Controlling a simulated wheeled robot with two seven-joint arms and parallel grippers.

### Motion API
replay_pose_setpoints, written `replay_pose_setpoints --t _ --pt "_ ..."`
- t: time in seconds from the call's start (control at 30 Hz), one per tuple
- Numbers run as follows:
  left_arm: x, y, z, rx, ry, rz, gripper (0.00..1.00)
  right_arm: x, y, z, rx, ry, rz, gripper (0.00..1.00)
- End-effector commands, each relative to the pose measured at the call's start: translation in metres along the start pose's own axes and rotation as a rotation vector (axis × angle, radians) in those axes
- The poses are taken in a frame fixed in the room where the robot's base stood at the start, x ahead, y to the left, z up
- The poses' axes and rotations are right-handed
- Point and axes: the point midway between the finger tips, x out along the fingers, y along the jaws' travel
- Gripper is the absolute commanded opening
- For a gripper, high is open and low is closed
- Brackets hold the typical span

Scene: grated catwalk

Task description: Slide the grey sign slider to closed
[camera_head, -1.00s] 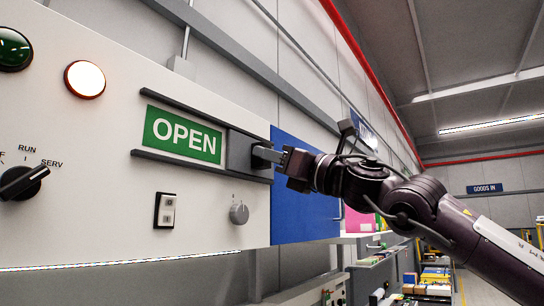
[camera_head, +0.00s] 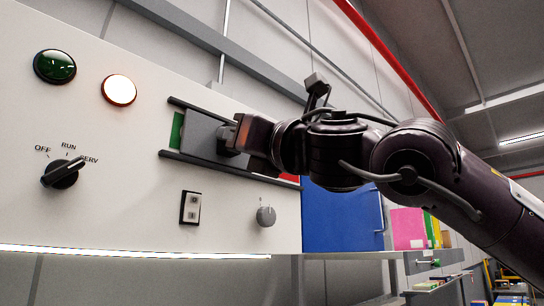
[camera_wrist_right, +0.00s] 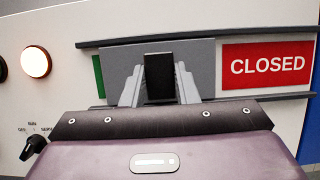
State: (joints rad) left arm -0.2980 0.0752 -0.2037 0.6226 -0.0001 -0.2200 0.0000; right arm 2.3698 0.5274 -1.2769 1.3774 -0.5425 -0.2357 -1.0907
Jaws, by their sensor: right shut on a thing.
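The grey sign slider (camera_head: 202,132) sits between two dark rails on the white panel, near the left end of its track. A thin green strip (camera_head: 177,131) shows at its left. In the right wrist view the slider plate (camera_wrist_right: 205,60) stands beside a red sign (camera_wrist_right: 267,65) that reads CLOSED, fully readable. A narrow green edge (camera_wrist_right: 98,76) shows at its left there too. My right gripper (camera_head: 230,138) is shut on the slider's dark handle (camera_wrist_right: 158,78), with one finger on each side. My left gripper is not in view.
The panel also carries a green lamp (camera_head: 55,66), a lit white lamp (camera_head: 118,90), a rotary switch (camera_head: 63,173), a rocker switch (camera_head: 190,207) and a grey knob (camera_head: 266,215). A blue panel (camera_head: 340,215) lies to the right.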

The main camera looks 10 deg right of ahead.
Motion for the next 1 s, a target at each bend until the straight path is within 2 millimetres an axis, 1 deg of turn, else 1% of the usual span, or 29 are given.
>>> replay_pose_setpoints --t 0.03,0.1,0.2,0.37,0.57,0.6,0.73,1.0 --pt "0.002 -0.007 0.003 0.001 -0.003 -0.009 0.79 0.000 0.009 -0.002 -0.004 0.003 0.006 0.00" --pt "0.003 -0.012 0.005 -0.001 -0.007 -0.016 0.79 0.000 0.014 -0.002 -0.004 0.003 0.004 0.00" --pt "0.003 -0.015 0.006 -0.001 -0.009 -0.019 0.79 0.000 0.019 -0.001 -0.004 0.002 0.003 0.00" --pt "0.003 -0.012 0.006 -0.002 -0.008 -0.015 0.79 0.001 0.020 0.000 -0.003 0.002 0.002 0.00" --pt "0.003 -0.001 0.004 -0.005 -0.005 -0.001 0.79 0.001 0.019 0.000 -0.002 0.001 0.001 0.00" --pt "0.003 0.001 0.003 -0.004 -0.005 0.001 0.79 0.001 0.019 0.000 -0.002 0.001 0.001 0.32" --pt "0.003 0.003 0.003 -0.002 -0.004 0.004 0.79 0.000 0.019 0.000 -0.002 0.000 0.001 0.49" --pt "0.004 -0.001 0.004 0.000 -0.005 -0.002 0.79 -0.001 0.019 0.001 -0.002 -0.001 0.000 0.49"
